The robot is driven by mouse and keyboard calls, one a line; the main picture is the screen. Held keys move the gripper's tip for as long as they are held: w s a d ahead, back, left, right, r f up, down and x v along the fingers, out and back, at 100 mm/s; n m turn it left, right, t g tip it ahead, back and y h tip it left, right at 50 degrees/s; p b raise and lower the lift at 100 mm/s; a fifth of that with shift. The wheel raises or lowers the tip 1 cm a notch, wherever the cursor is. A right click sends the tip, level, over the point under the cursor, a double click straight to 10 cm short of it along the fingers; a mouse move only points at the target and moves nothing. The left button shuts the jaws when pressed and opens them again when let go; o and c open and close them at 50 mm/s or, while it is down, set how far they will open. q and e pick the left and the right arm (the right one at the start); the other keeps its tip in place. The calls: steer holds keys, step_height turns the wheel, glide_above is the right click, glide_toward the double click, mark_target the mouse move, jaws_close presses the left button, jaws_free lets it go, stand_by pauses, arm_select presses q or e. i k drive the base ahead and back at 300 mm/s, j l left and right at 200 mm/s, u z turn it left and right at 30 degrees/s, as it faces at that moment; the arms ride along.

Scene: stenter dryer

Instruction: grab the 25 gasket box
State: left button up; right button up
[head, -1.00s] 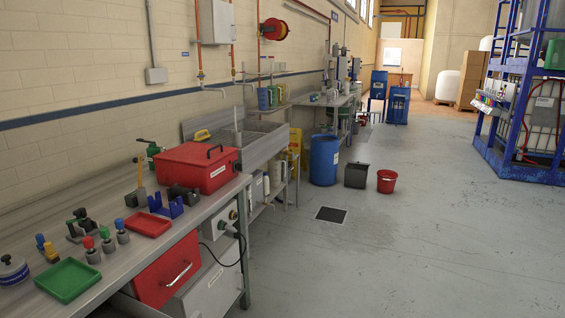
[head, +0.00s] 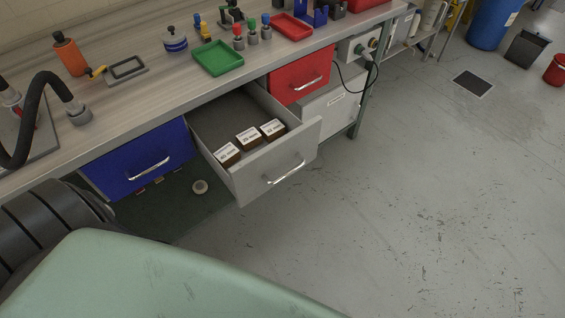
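A grey drawer (head: 272,190) under the workbench stands open. The label print is too small to tell surely which one is the 25 gasket box. Neither of my grippers is in view.
The workbench top (head: 120,110) holds a green tray (head: 218,58), a red tray (head: 292,27) and several small tools. A blue drawer (head: 140,160) and a red drawer (head: 301,80) flank the open drawer. The floor (head: 430,200) to the right is clear.

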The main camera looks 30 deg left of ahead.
mark_target(247, 139)
steer(key=u, duration=1.2)
